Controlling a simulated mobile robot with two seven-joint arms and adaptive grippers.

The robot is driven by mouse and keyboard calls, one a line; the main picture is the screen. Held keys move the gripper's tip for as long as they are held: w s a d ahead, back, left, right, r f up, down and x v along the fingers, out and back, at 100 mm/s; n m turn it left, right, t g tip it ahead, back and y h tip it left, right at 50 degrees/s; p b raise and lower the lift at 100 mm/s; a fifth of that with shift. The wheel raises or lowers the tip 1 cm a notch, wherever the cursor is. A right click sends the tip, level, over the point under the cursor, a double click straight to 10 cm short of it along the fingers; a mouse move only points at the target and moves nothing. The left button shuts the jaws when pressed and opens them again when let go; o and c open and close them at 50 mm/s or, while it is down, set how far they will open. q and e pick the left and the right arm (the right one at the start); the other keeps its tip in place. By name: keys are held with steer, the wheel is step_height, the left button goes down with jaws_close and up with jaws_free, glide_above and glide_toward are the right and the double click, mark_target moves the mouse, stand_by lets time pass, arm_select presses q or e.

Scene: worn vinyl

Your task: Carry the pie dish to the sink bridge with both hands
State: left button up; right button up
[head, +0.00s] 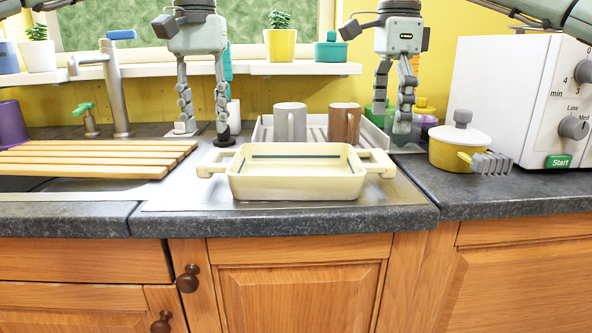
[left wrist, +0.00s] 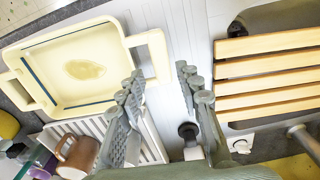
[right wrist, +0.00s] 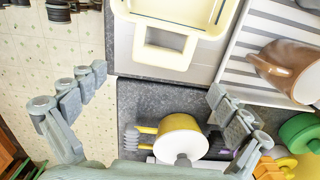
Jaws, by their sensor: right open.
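The cream pie dish (head: 297,185) rests level on the metal drainer by the counter's front edge, with a loop handle at each end. The sink bridge (head: 90,158), a slatted wooden board, lies to its left. My left gripper (head: 203,132) is open and empty, behind the left handle; its fingertips are close to that handle (left wrist: 157,56) in the left wrist view. My right gripper (head: 392,118) is open and empty, behind and above the right handle (right wrist: 165,52). In the right wrist view its fingers are spread wide on either side of that handle, apart from it.
A white rack with a grey mug (head: 290,122) and a brown mug (head: 343,123) stands behind the dish. A yellow pot (head: 460,148) with a white lid and a white microwave (head: 515,95) stand at right. A tap (head: 115,90) rises behind the sink bridge.

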mark_target(209, 155)
arm_select(q)
step_height(209, 155, down, 8)
steer(key=shift+r, duration=0.2)
arm_select(e)
step_height(209, 155, down, 8)
steer(key=shift+r, duration=0.25)
arm_select(q)
steer(key=c, duration=0.7)
arm_select(e)
steer(key=c, duration=0.7)
arm_select(q)
steer(key=shift+w, duration=0.1)
jaws_close()
arm_select(e)
steer(key=c, duration=1.2)
arm_select(q)
steer(key=shift+r, duration=0.15)
arm_select(e)
steer(key=shift+w+r, duration=0.1)
